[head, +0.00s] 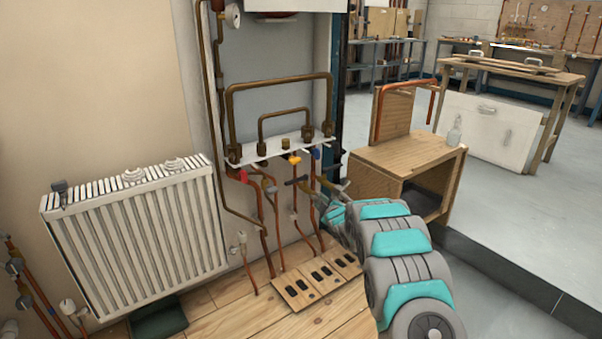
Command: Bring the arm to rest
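My arm, grey with teal covers, reaches from the lower right of the head view up toward the copper pipes and valves under the white manifold plate (275,151). Valves with red, yellow and blue handles sit along the plate's lower side.
A white radiator (140,240) stands at the left. Wooden boards with dark slots (316,280) lie on the wooden floor below the pipes. Grey floor at the right is open.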

